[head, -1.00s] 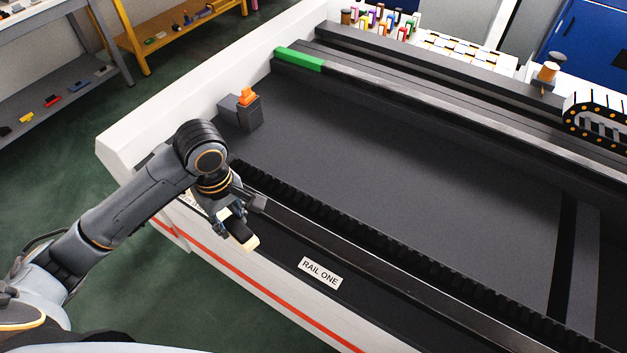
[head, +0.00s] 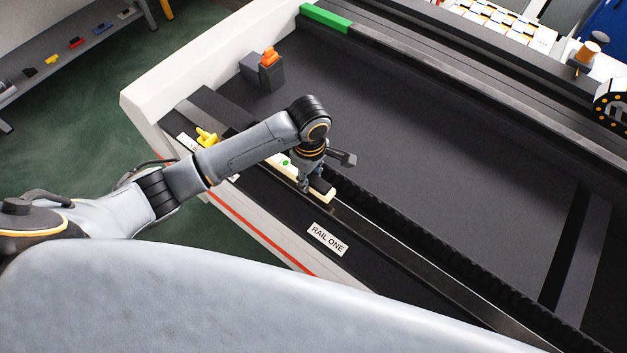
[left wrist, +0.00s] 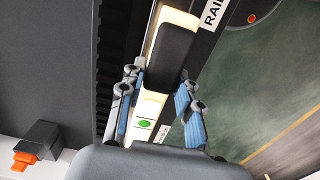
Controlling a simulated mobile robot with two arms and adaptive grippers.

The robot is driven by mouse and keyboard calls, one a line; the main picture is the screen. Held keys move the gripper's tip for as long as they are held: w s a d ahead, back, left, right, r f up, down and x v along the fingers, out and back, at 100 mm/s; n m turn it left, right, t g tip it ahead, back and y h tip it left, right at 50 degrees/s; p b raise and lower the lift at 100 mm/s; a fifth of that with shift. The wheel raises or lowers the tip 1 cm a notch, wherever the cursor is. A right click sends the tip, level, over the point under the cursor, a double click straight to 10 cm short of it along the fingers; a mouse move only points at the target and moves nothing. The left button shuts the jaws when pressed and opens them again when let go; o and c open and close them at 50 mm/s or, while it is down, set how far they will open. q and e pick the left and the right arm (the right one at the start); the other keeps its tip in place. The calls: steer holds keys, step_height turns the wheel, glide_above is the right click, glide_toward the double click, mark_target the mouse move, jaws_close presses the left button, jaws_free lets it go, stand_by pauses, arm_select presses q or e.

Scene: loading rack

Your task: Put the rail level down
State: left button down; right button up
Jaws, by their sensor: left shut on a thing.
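The rail level, a cream bar with a black middle part and a green dot, is in the head view (head: 322,190) and the left wrist view (left wrist: 155,103). My left gripper (head: 304,186) is shut on it, one blue-padded finger on each side in the left wrist view (left wrist: 157,112). The level lies along the near rail (head: 372,243), just behind the RAIL ONE label (head: 327,239). I cannot tell whether its underside touches the rail. My arm and fingers hide part of it. My right gripper is not in view.
A yellow part (head: 206,138) sits at the left end of the near side. A dark block with an orange top (head: 270,70) stands on the bed's far left. A green piece (head: 326,18) is on the far rail. The dark bed between is clear.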

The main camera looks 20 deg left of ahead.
arm_select(q)
steer(key=shift+d+f, duration=0.2)
steer(key=f, duration=0.3)
steer(key=shift+w+d+p, duration=0.1)
steer(key=shift+d+p, duration=0.1)
steer(key=shift+p, duration=0.2)
steer(key=shift+f, duration=0.3)
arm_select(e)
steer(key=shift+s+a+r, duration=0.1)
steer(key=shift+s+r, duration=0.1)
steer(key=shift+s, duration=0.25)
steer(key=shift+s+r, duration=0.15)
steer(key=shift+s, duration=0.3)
arm_select(q)
steer(key=c, duration=0.9)
jaws_free()
steer(key=shift+f, duration=0.1)
steer(key=shift+c, duration=0.2)
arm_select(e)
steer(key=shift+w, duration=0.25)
